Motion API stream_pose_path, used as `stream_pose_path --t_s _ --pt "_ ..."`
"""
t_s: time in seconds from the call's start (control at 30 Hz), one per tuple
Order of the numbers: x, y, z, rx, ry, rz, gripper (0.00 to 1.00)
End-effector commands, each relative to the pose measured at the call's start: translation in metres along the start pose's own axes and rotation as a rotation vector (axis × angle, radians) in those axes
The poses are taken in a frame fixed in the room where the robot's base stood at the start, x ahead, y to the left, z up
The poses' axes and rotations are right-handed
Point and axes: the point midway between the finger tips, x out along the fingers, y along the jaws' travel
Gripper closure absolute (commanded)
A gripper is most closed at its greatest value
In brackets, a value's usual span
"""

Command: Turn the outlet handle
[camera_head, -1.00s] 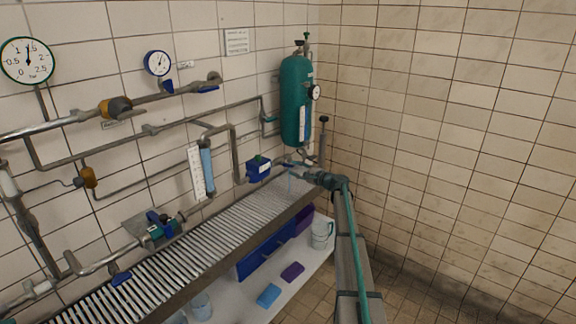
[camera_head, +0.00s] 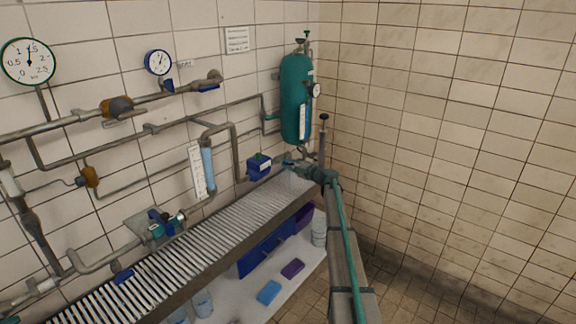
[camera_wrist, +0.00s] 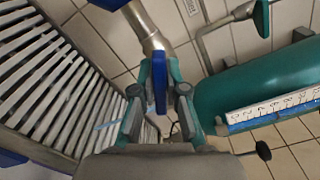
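A blue outlet handle (camera_wrist: 160,84) stands edge-on between my fingertips in the wrist view. It sits at the end of a grey metal pipe (camera_wrist: 145,27). My gripper (camera_wrist: 159,75) has one finger on each side of the handle, with the tips close against it; it looks shut on the handle. In the head view my gripper (camera_head: 291,164) is just below the green tank, to the right of a blue box valve (camera_head: 259,167). The handle is too small and covered there to make out.
The green tank (camera_head: 296,100) hangs in the corner and fills the right of the wrist view, close to my gripper. A slatted grating (camera_head: 190,238) runs below. Pipes and gauges cover the left wall. The right wall is bare tile.

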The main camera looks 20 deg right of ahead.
Motion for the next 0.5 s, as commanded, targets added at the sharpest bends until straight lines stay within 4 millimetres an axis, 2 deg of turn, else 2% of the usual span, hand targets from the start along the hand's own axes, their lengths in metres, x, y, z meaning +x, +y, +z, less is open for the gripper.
stream_pose_path --t_s 0.5 --pt "-0.0003 0.0047 -0.002 -0.082 0.0 0.0 1.0"
